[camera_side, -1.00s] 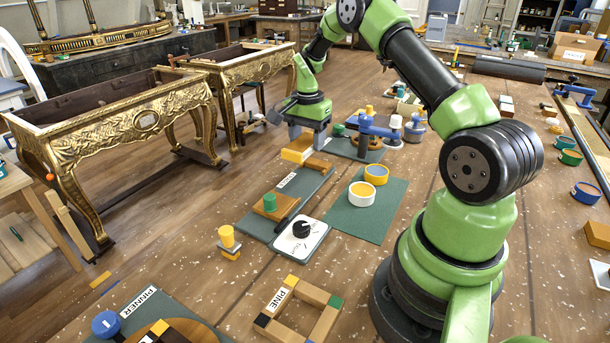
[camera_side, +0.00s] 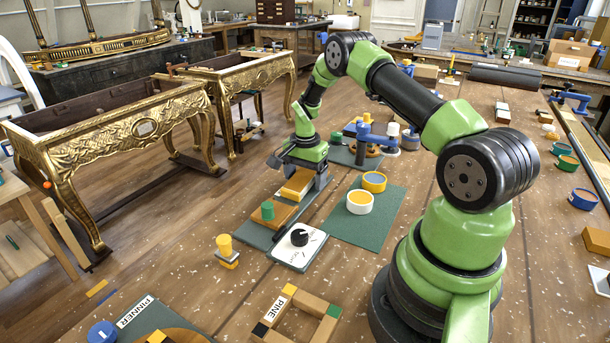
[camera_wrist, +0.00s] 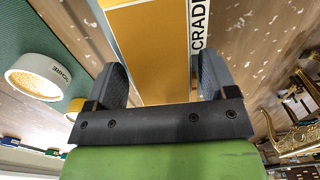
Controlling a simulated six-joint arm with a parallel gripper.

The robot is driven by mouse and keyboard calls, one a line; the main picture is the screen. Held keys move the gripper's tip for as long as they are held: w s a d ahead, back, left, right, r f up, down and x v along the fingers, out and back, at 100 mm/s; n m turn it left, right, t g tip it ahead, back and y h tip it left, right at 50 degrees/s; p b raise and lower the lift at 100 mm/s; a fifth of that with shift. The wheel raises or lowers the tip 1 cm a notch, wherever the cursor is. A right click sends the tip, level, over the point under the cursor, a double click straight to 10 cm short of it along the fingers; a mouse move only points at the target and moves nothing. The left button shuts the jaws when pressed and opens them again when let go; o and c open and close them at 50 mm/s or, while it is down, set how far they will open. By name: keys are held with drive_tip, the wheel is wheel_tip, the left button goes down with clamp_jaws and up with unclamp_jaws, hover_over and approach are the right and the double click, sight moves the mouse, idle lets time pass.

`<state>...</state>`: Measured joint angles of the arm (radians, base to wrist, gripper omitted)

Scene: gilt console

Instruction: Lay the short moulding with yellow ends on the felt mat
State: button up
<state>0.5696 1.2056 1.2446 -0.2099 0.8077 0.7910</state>
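The short moulding (camera_side: 297,184), golden with a brighter yellow end, lies between the fingers of my gripper (camera_side: 298,172), above or on the dark strip. In the wrist view the moulding (camera_wrist: 165,60) runs away between both fingers (camera_wrist: 160,88). It moved along with my gripper, so my gripper appears shut on it, though contact with each finger is not clear.
The white pot (camera_side: 360,201) and yellow pot (camera_side: 374,182) stand on the mat's back half; its front is bare. The PINE frame (camera_side: 323,330) lies in front.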

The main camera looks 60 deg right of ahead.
sight(302, 174)
drive_tip(key=shift+f, duration=0.1)
drive_tip(key=r, duration=0.9)
drive_tip(key=shift+w+a+r, duration=0.15)
drive_tip(key=shift+w+r, duration=0.15)
drive_tip(key=shift+w, duration=0.1)
drive_tip(key=s+a+r+n+t, duration=0.35)
drive_tip(key=a+r+n, duration=0.25)
drive_tip(key=a+r, duration=0.9)
drive_tip(key=s+a+r+n+t, duration=0.2)
drive_tip(key=s+a+r+n, duration=0.2)
drive_tip(key=s, duration=0.4)
wheel_tip(302, 174, up, 2)
drive_tip(key=shift+s+a+r+y, duration=0.15)
drive_tip(key=shift+a+y, duration=0.15)
drive_tip(key=shift+a, duration=0.15)
drive_tip(key=shift+o, duration=0.2)
drive_tip(key=s+a+n+t+y, duration=0.1)
drive_tip(key=s+a+n, duration=0.2)
drive_tip(key=s, duration=0.4)
drive_tip(key=shift+s+a+f+n+t, duration=0.25)
drive_tip(key=shift+a+f+n+t, duration=0.05)
drive_tip(key=shift+a+f+t, duration=0.05)
drive_tip(key=shift+o, duration=0.3)
drive_tip(key=shift+s+a+f, duration=0.1)
drive_tip(key=shift+s+a, duration=0.05)
drive_tip(key=shift+s, duration=0.15)
